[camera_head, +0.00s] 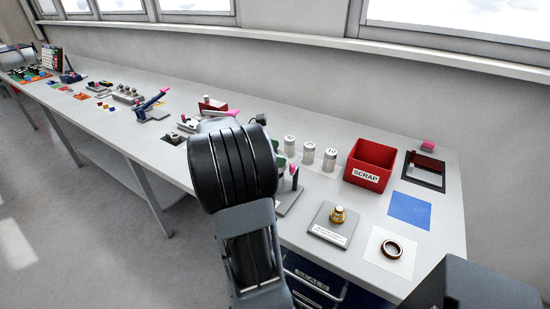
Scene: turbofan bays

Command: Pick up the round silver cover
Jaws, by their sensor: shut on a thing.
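My black arm (232,165) rises through the middle of the head view and covers part of the bench. My gripper is not visible; it is hidden behind the arm. I cannot make out a round silver cover; it may be behind the arm too. What my gripper holds cannot be seen.
The long grey bench (372,215) runs along the wall. Fixtures crowd the left.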

